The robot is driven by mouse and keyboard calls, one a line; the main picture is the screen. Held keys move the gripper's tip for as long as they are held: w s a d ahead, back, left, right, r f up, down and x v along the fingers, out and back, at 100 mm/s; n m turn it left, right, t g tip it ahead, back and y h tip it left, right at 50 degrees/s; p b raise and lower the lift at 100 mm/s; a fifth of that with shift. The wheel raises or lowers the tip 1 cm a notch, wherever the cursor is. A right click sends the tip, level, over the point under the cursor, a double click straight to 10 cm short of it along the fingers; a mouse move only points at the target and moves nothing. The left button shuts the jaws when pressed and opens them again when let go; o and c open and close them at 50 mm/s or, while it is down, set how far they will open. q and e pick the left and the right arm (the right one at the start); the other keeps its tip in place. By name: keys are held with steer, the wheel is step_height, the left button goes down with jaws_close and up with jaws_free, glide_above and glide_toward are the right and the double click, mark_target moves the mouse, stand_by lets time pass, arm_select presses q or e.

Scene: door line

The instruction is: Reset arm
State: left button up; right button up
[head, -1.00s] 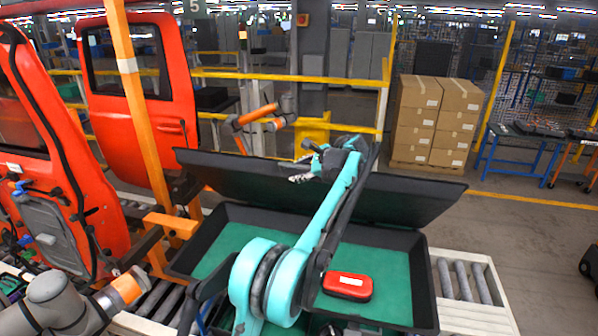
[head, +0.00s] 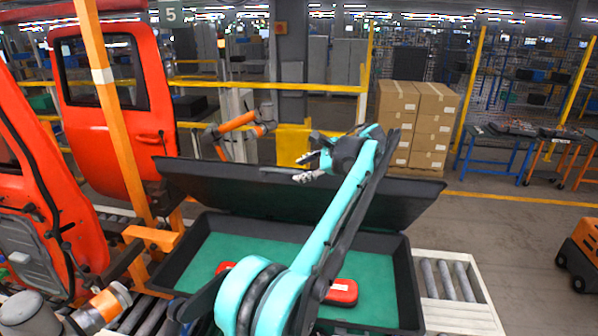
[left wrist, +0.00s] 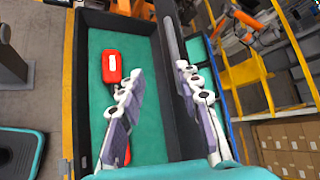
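My left arm is teal and black and reaches out over an open black case (head: 413,285) with a green lining. My left gripper (head: 303,168) is above the case, near its raised lid (head: 240,190). In the left wrist view the gripper's two fingers (left wrist: 160,71) are spread apart with nothing between them. A red pouch (head: 342,291) lies in the case, partly behind my arm; it also shows in the left wrist view (left wrist: 112,67). A second red item (head: 224,267) shows left of the arm, mostly hidden. My right gripper is not in view.
The case rests on a roller conveyor (head: 450,281). Red car doors (head: 115,110) hang at the left beside an orange post (head: 112,110). Cardboard boxes (head: 415,122) are stacked behind. An orange-black cart (head: 582,255) stands at the right; the floor between is clear.

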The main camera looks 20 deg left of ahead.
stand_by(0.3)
arm_select(q)
steer(key=s+d+f+n+t+h+b, duration=0.1)
steer(key=s+d+f+n+h+b, duration=0.2)
steer(key=s+f+b, duration=0.9)
steer(key=s+d+f+n+t+h+b, duration=0.1)
steer(key=s+d+f+n+h+b, duration=0.3)
steer(key=s+f+b, duration=0.8)
steer(key=s+d+f+n+t+h+b, duration=0.2)
steer(key=s+d+f+n+b, duration=0.3)
steer(key=f, duration=3)
steer(key=s+d+h+b, duration=0.1)
steer(key=s+d+b, duration=0.1)
steer(key=s+b, duration=0.5)
steer(key=shift+d+f+h, duration=0.15)
steer(key=shift+d+h, duration=0.1)
steer(key=shift+h, duration=0.05)
steer(key=shift+s, duration=0.1)
